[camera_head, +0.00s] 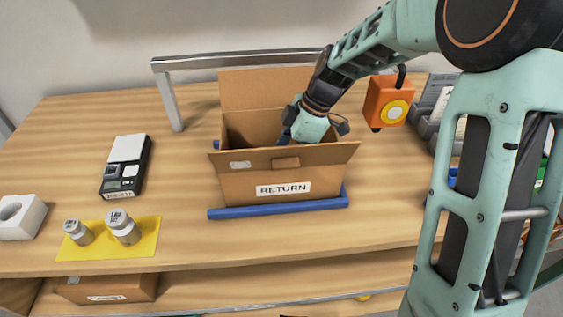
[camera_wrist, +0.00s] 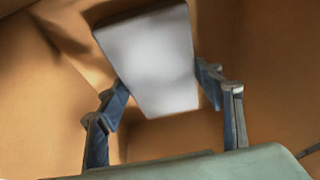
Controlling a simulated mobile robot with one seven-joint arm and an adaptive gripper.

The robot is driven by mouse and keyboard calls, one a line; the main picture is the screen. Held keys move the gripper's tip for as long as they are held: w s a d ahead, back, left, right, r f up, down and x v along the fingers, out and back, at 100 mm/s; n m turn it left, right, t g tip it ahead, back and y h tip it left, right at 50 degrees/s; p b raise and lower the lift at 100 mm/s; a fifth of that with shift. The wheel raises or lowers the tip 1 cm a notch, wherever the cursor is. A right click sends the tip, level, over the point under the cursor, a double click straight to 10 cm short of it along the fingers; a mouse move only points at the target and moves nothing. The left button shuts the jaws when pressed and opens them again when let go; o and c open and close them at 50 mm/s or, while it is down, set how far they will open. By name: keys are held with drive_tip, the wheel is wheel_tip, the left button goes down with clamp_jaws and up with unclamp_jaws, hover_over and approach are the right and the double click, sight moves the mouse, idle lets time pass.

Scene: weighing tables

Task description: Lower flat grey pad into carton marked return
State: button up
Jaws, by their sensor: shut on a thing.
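The carton marked RETURN (camera_head: 234,187) stands open on a blue frame on the table, its flaps spread. My gripper reaches down into it in the head view, and the front wall hides the fingertips. In the wrist view my gripper (camera_wrist: 165,95) has its two fingers on either side of the flat grey pad (camera_wrist: 150,55) and is shut on it. The pad looks pale grey and tilted, with brown carton walls around it. The head view does not show the pad. I cannot tell whether it touches the carton floor.
A scale (camera_head: 126,165) stands left of the carton. Two metal weights (camera_head: 122,227) stand on a yellow mat (camera_head: 150,240) at the front left, beside a white block (camera_head: 20,217). An orange device (camera_head: 384,101) is right of the carton. A metal rail (camera_head: 225,61) runs behind.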

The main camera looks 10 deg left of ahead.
drive_tip(key=o, duration=0.9)
drive_tip(key=shift+c, duration=0.2)
